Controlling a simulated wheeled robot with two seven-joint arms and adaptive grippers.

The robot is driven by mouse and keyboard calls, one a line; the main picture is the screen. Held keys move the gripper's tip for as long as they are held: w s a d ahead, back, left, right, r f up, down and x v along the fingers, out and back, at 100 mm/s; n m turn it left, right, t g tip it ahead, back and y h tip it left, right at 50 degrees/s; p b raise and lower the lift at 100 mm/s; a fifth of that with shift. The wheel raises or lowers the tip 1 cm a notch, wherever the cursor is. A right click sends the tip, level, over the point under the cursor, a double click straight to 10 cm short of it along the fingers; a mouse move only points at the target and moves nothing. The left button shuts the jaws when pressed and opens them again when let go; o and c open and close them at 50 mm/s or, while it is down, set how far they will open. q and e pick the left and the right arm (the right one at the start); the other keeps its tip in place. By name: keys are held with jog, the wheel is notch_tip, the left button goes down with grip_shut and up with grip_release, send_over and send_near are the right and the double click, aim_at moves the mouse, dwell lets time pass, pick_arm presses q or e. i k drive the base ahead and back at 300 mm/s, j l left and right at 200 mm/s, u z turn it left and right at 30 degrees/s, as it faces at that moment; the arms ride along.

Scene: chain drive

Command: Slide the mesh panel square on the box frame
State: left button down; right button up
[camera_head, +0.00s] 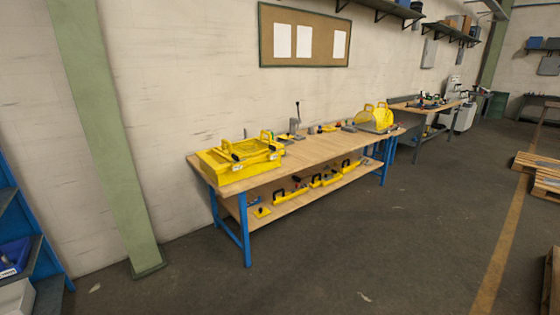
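A yellow box-like assembly (216,167) sits on the left end of a wooden-topped workbench. It looks like the box frame, with a flat yellow panel-like part (258,156) on its right side. Dark handles and small pale labels show on it. It is too small in view to tell mesh from solid sheet, or whether the panel lies square on the frame. Neither of my grippers is in view.
The workbench (320,151) has blue legs and a lower shelf (286,199) with several yellow tools. A rounded yellow guard (376,115) stands at its far end. A green column (105,140) and blue rack (30,240) are left. Floor in front is clear.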

aim_at(247, 148)
jog(key=i, duration=1.05)
jog(key=i+u, duration=0.15)
jog(key=i, duration=0.35)
jog(key=i+l+u, duration=0.1)
jog(key=i, duration=0.45)
jog(key=i+l+u, duration=0.25)
jog(key=i, duration=0.25)
jog(key=i+l+u, duration=0.3)
jog(key=i, duration=0.2)
